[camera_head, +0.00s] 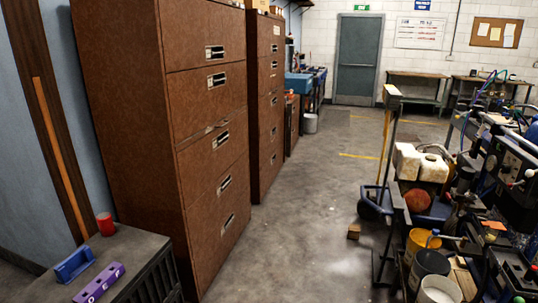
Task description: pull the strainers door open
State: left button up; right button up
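I cannot make out a door marked for strainers. A tall brown cabinet (207,75) with several stacked drawer fronts, each with a label-holder handle, stands at the left. A second brown cabinet (266,100) stands behind it. All their fronts look shut, though one seam on the nearer cabinet is slightly uneven. A grey-green door (357,60) in the far wall is shut. Neither of my grippers is in view.
A low dark cabinet (135,250) at bottom left carries a red can (105,224), a blue handled piece (74,264) and a purple block (99,283). A cluttered machine with buckets (430,268) fills the right. A small brown block (353,231) lies on the otherwise clear middle floor.

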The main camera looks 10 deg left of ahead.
aim_at(195, 34)
jog(key=i+u, duration=0.3)
jog(key=i, duration=1.5)
